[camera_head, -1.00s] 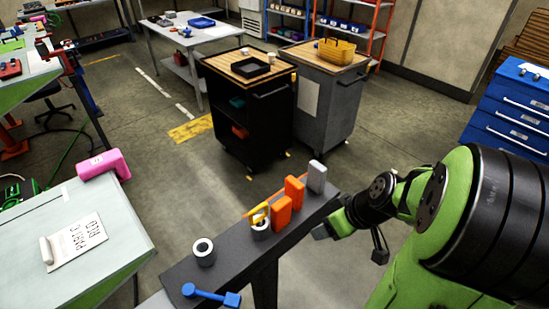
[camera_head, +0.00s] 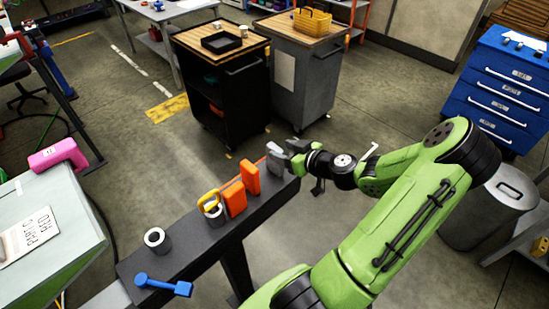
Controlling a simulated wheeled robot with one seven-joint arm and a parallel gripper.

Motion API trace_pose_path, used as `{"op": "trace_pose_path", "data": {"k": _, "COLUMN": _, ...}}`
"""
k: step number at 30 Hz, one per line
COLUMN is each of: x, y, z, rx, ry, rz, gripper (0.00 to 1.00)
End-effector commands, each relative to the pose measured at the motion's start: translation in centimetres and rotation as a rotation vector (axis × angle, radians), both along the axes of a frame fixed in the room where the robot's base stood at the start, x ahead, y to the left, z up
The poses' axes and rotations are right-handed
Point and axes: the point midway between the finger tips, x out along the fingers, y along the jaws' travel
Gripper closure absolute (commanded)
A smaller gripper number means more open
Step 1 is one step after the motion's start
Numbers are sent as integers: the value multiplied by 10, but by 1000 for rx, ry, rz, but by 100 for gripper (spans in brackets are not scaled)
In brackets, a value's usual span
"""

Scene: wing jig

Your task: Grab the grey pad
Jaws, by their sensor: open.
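The grey pad (camera_head: 275,158) stands upright at the far right end of a narrow dark bench (camera_head: 205,240). My gripper (camera_head: 287,152) is open at the pad's right side, reaching in from the right. The fingers and the pad overlap in this view, so I cannot tell whether they touch or whether the pad is between them.
Two orange pads (camera_head: 250,179) stand just left of the grey one. A yellow-handled item (camera_head: 209,200), a white-grey ring (camera_head: 157,240) and a blue tool (camera_head: 163,285) follow along the bench. Dark and grey carts (camera_head: 225,85) stand behind, with open floor between.

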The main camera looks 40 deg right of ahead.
Motion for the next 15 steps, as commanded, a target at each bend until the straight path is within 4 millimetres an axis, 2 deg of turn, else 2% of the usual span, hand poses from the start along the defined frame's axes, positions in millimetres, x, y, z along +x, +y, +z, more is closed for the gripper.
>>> {"op": "trace_pose_path", "data": {"k": 5, "x": 20, "y": 1, "z": -8, "rx": 2, "ry": -1, "rz": 3, "gripper": 43}}
{"op": "trace_pose_path", "data": {"k": 10, "x": 49, "y": 1, "z": -21, "rx": 2, "ry": 0, "rz": 4, "gripper": 43}}
{"op": "trace_pose_path", "data": {"k": 15, "x": 57, "y": 0, "z": -27, "rx": -1, "ry": 3, "rz": 0, "gripper": 43}}
